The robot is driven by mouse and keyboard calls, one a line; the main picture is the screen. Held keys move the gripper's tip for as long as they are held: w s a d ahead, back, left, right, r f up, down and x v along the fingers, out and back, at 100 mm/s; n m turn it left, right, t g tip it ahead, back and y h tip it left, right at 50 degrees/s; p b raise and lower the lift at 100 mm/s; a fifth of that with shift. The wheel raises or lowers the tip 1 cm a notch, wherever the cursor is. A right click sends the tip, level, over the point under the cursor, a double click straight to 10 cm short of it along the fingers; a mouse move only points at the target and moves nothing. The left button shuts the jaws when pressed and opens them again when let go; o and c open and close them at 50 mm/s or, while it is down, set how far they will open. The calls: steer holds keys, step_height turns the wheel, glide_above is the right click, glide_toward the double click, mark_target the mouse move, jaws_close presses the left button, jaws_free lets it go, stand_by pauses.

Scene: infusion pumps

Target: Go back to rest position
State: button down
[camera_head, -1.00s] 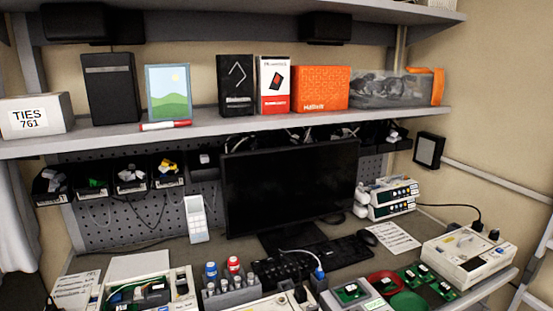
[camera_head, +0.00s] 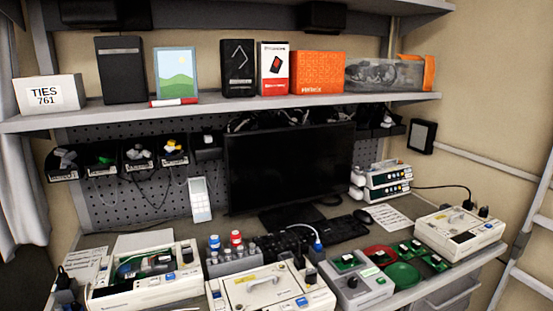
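My gripper and arm are not in view in the head camera view. Two white infusion pumps (camera_head: 386,183) are stacked on the desk right of the black monitor (camera_head: 289,170). An opened white device (camera_head: 183,281) with exposed inner parts is at the front left of the desk. A closed white device (camera_head: 270,296) with a handle on top is at the front centre.
A shelf (camera_head: 230,107) above holds several boxes, a picture and a clear bin. A grey tester (camera_head: 361,292), a bottle rack (camera_head: 234,261) and green circuit boards (camera_head: 412,252) crowd the desk front. A ladder (camera_head: 530,250) stands at the right edge.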

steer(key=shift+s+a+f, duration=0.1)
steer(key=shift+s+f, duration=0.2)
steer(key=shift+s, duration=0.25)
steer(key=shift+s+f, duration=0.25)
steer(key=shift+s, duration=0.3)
